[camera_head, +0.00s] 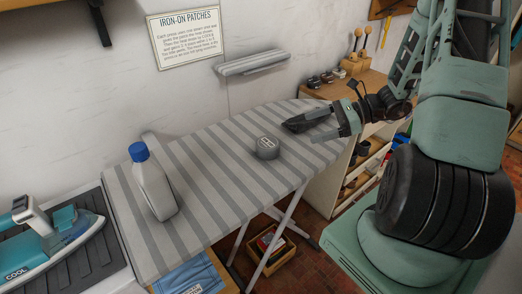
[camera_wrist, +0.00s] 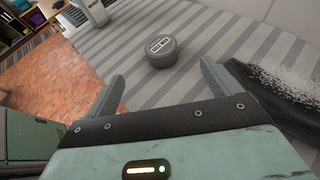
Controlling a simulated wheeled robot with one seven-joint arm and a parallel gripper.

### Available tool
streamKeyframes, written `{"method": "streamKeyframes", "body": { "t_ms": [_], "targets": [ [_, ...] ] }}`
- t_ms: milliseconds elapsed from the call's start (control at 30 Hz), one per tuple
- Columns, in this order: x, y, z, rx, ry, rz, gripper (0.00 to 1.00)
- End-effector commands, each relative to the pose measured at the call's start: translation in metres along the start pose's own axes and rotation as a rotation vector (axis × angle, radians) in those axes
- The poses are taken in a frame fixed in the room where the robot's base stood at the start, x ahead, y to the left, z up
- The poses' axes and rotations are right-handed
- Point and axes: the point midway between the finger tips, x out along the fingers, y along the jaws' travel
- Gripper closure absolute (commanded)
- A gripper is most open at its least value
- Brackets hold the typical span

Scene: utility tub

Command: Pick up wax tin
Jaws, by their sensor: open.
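The wax tin (camera_head: 266,147) is a small round grey tin with a pale mark on its lid. It sits upright on the grey striped ironing board (camera_head: 219,185). In the wrist view the tin (camera_wrist: 161,51) lies ahead of my gripper (camera_wrist: 160,82), a little beyond the fingertips and roughly between their lines. In the head view my gripper (camera_head: 318,124) is to the right of the tin, over the right end of the board. Its fingers are apart and nothing is between them.
A white bottle with a blue cap (camera_head: 153,182) stands on the board's left part. A teal iron (camera_head: 55,240) rests at the far left. A dark object with a bristly pale top (camera_wrist: 272,88) is close right of my gripper in the wrist view. Shelves (camera_head: 362,165) stand right.

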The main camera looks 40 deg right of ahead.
Motion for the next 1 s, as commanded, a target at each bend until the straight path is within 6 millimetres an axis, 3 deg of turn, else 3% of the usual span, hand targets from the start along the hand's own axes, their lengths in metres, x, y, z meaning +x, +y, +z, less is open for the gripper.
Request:
{"method": "streamKeyframes", "body": {
  "t_ms": [133, 600, 867, 1000],
  "targets": [
    [0.017, 0.000, 0.001, 0.006, -0.003, -0.002, 0.11],
    [0.108, 0.001, 0.001, 0.004, -0.001, 0.001, 0.11],
    [0.127, 0.000, -0.001, 0.003, 0.000, 0.000, 0.11],
    [0.146, 0.002, -0.003, 0.004, -0.002, 0.003, 0.11]
  ]
}}
